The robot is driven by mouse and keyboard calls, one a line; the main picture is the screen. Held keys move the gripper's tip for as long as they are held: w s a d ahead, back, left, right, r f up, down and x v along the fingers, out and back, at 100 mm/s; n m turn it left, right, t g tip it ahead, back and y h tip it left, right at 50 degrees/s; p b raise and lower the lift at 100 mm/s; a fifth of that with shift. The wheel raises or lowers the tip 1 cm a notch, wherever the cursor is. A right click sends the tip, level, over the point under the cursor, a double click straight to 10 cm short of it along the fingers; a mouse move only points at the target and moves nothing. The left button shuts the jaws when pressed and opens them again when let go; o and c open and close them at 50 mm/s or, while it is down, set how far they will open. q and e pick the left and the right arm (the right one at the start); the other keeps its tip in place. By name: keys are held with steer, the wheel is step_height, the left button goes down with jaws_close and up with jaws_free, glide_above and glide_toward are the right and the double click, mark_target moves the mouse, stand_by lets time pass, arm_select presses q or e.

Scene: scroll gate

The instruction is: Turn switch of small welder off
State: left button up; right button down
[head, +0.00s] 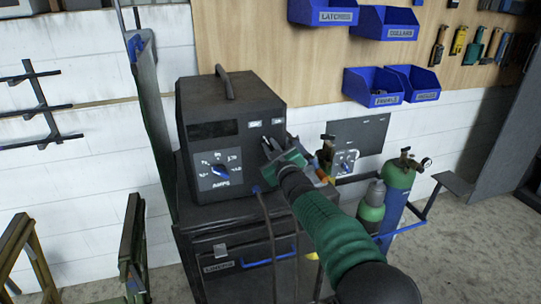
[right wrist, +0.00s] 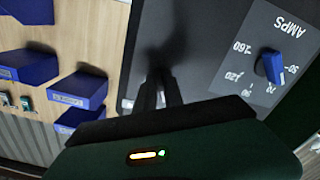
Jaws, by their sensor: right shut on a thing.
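The welder (head: 240,100) is a black box with a top handle, standing on a dark cabinet. Its front has a blue AMPS dial (head: 219,170), which also shows in the right wrist view (right wrist: 270,67). Two small white labels sit at the upper right of its front. My right gripper (head: 268,146) is at the front panel just below these labels, right of the dial. Its dark fingers are close together at the panel, also in the right wrist view (right wrist: 163,82), shut on the switch, which they hide. The switch's position cannot be seen. My left gripper is out of view.
Gas cylinders (head: 398,180) stand right of the cabinet (head: 215,235). A cable hangs down the welder's front. Blue bins (head: 373,88) and hand tools hang on the wooden wall board. A metal rack (head: 40,110) is on the left wall.

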steer(key=shift+n+b, duration=0.6)
steer(key=shift+n, duration=0.5)
steer(key=c, duration=1.5)
jaws_free()
steer(key=shift+o, duration=0.2)
steer(key=shift+s+d, duration=0.1)
steer(key=shift+s, duration=0.3)
steer(key=b+v, duration=0.2)
steer(key=v, duration=1.4)
steer(key=shift+b, duration=0.3)
